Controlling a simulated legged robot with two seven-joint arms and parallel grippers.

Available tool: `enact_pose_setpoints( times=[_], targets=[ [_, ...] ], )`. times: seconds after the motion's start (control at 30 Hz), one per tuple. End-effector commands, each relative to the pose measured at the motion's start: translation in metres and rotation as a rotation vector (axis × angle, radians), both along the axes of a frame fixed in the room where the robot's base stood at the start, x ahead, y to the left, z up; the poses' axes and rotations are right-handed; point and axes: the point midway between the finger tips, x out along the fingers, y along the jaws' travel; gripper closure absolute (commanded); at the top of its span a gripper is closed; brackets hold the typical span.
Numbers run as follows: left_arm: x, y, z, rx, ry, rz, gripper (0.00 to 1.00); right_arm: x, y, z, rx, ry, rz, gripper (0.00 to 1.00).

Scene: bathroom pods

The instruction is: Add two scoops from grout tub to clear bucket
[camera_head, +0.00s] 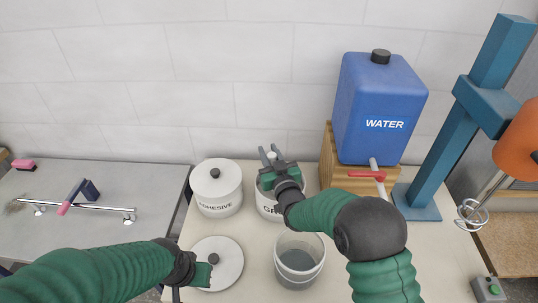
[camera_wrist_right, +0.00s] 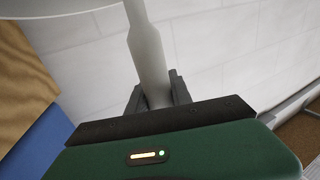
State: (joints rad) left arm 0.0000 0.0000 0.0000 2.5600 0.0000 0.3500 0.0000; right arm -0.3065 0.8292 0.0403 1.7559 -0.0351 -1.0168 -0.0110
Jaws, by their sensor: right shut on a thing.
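The white grout tub (camera_head: 268,208) stands open at the back, its label partly hidden by my right arm. My right gripper (camera_head: 270,156) is over the tub's mouth. In the right wrist view its fingers (camera_wrist_right: 158,93) are shut on a pale grey handle, the scoop's handle (camera_wrist_right: 148,50). The scoop's far end is not clearly seen. The clear bucket (camera_head: 299,262) stands in front of the tub, with grey contents low inside. My left gripper (camera_head: 202,274) is beside a round white lid (camera_head: 228,262) with a black knob; its jaws are not clear.
A lidded adhesive tub (camera_head: 217,190) stands left of the grout tub. A blue water container (camera_head: 378,105) with a red tap sits on a wooden stand at right. A blue mixer stand (camera_head: 445,150) with an orange mixer is farther right. A grey table (camera_head: 100,240) is at left.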

Motion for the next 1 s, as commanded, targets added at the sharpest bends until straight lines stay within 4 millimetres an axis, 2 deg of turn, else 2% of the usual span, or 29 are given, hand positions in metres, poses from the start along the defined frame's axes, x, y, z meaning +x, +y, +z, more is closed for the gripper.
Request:
enact_pose_setpoints(
  times=[0.03,0.8,1.0],
  targets=[
    [0.0,0.0,0.006,0.0,0.0,0.0,0.75,0.0,0.0,0.009,0.001,-0.002,0.0,1.0],
    [0.0,0.0,0.043,0.0,0.0,0.0,0.75,0.0,0.0,0.082,0.0,-0.001,0.0,1.0],
    [0.0,0.0,0.049,0.0,0.0,0.0,0.75,0.0,0.0,0.094,0.0,0.001,0.0,1.0]
  ],
)
